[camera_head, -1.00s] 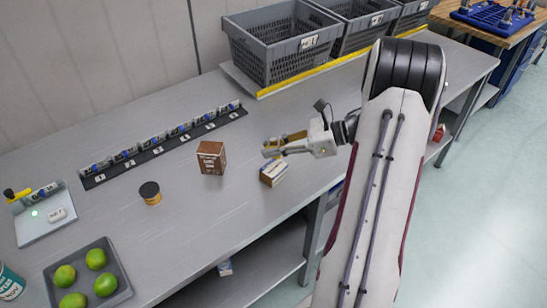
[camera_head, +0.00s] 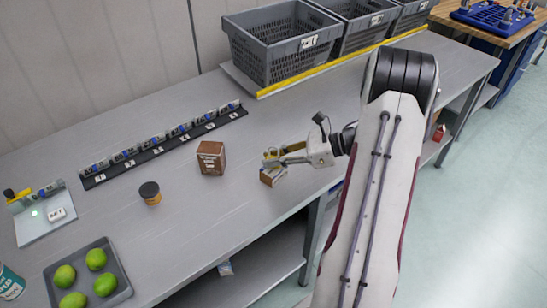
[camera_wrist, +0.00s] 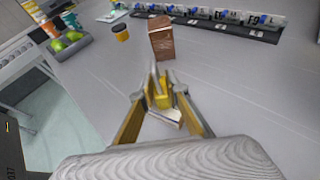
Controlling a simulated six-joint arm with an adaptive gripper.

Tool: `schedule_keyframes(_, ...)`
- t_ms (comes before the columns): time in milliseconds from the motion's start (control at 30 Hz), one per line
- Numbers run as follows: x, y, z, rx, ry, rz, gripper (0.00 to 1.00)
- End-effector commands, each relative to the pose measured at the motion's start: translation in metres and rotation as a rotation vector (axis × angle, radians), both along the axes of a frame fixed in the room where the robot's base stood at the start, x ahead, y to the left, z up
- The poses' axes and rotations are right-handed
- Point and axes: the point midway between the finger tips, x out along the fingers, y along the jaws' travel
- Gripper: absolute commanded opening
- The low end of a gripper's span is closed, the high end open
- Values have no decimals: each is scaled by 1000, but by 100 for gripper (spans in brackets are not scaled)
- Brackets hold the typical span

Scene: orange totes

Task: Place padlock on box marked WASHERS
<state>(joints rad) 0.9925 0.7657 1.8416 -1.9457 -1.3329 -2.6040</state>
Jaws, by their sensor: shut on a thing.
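My gripper (camera_head: 272,158) is shut on a small yellow padlock with a grey shackle. The padlock (camera_wrist: 162,99) shows between the fingertips in the wrist view. The gripper and padlock are right over a small brown box with a white side (camera_head: 272,177), and partly hide it. In the wrist view the small box (camera_wrist: 166,116) shows below the fingers. I cannot tell whether padlock and box touch. A taller brown box (camera_head: 211,158) stands upright to the left, with pale print too small to read. I cannot tell which box says WASHERS.
A dark-lidded jar (camera_head: 150,194) and a grey tray (camera_head: 121,278) of green fruit are to the left. A black rail (camera_head: 165,147) with several labelled holders lies behind. Grey crates (camera_head: 275,55) stand at the back. The bench's front edge is close to the small box.

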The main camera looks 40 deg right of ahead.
Motion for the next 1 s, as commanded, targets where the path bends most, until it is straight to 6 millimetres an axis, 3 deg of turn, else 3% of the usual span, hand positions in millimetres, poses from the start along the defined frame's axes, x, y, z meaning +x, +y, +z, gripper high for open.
schedule_keyframes(67, 0, 0, -2, 0, 0, 0, 0)
schedule_keyframes(100, 0, 0, -2, 0, 0, 0, 17)
schedule_keyframes(167, 0, 0, -2, 0, 0, 0, 31)
schedule_keyframes(667, 0, 0, 1, 0, 0, 0, 31)
schedule_keyframes(1000, -21, -23, 14, -1, -1, -4, 31)
